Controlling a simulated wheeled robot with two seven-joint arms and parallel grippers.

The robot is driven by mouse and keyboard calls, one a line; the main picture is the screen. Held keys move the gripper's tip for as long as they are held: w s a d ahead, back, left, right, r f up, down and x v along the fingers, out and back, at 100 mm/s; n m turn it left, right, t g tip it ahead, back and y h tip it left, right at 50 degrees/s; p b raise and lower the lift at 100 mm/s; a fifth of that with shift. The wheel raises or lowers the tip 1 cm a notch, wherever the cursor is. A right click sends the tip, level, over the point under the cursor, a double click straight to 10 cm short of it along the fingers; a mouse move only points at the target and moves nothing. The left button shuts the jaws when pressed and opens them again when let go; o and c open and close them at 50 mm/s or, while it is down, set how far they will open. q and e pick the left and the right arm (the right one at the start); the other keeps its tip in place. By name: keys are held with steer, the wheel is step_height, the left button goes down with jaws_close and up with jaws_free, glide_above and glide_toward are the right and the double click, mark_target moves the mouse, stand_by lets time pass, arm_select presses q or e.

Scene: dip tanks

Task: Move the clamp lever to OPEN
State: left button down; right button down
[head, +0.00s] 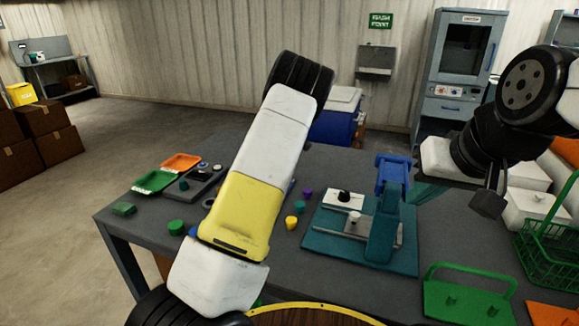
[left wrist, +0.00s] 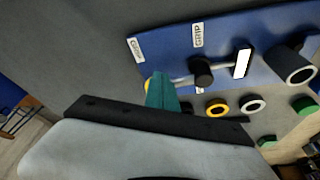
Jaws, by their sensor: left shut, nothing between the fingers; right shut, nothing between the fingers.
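In the left wrist view, a blue panel (left wrist: 270,35) carries the clamp lever, a thin rod (left wrist: 222,68) through a black round pivot (left wrist: 203,71). A black block with a white face (left wrist: 243,63) is at its right end. Small white labels (left wrist: 197,35) sit beside it, too blurred to read surely. My left gripper's teal fingers (left wrist: 161,92) are shut and empty at the rod's left end; I cannot tell whether they touch it. In the head view my left arm hides that gripper and the lever. My right gripper (head: 425,193) is shut and empty, beside the teal press.
The teal press (head: 382,235) with a blue handle (head: 393,172) stands on the grey bench. A green holder (head: 468,300) and green basket (head: 545,240) are at right. Rings (left wrist: 216,110) lie near the panel.

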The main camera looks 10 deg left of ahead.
arm_select(q)
steer(key=a+n, duration=0.1)
steer(key=n, duration=0.1)
steer(key=w+a+n+g, duration=0.1)
steer(key=n, duration=0.1)
steer(key=shift+a+n+y, duration=0.3)
steer(key=shift+a+n, duration=0.05)
steer(key=shift+n, duration=0.05)
steer(key=shift+a, duration=0.4)
steer(key=shift+d, duration=0.1)
